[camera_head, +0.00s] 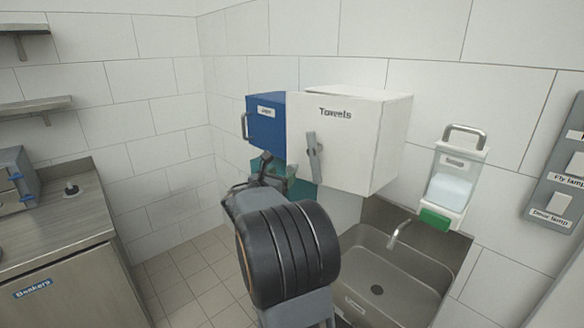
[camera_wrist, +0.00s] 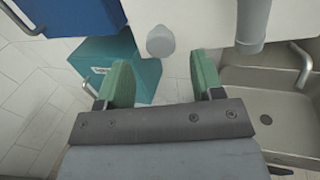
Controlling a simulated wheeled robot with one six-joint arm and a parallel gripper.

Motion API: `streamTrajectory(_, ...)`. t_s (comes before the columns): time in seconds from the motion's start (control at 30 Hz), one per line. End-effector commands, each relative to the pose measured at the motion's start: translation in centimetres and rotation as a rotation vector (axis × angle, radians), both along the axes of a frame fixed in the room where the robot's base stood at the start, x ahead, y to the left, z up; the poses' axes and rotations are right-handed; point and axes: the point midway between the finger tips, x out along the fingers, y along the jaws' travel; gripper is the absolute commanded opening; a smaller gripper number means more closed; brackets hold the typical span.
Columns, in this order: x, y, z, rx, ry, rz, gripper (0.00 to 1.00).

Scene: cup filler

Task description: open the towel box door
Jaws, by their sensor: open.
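My gripper (camera_head: 265,166) is open, low and left of the handle. In the wrist view my gripper (camera_wrist: 160,80) shows two green-padded fingers apart with nothing between them. The white box (camera_wrist: 205,18) is ahead, with a round grey end (camera_wrist: 160,41) just beyond the gap and a grey bar (camera_wrist: 253,24) farther right. I cannot tell which belongs to the handle.
A blue box (camera_head: 266,128) with its own handle hangs left of the towel box, above a teal box (camera_wrist: 130,62). A steel sink (camera_head: 375,270) with a tap is below right. A dispenser (camera_head: 454,185) hangs right. A counter (camera_head: 60,235) stands at the left.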

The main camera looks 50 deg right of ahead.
Motion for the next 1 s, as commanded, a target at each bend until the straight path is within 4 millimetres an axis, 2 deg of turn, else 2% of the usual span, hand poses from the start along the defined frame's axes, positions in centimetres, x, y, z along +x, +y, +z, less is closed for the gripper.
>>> streamTrajectory(0.03,0.1,-1.1,0.1,0.002,0.001,-0.003,0.61)
streamTrajectory(0.2,0.7,-3.7,0.1,0.001,0.000,-0.002,0.61)
streamTrajectory(0.4,1.1,-5.6,0.0,0.002,-0.001,-0.001,0.61)
streamTrajectory(0.6,1.3,-6.4,0.0,0.001,-0.001,0.001,0.61)
streamTrajectory(0.87,1.3,-6.4,0.0,0.001,-0.001,0.001,0.61)
streamTrajectory(1.0,1.3,-6.4,0.0,0.001,-0.001,0.001,0.49)
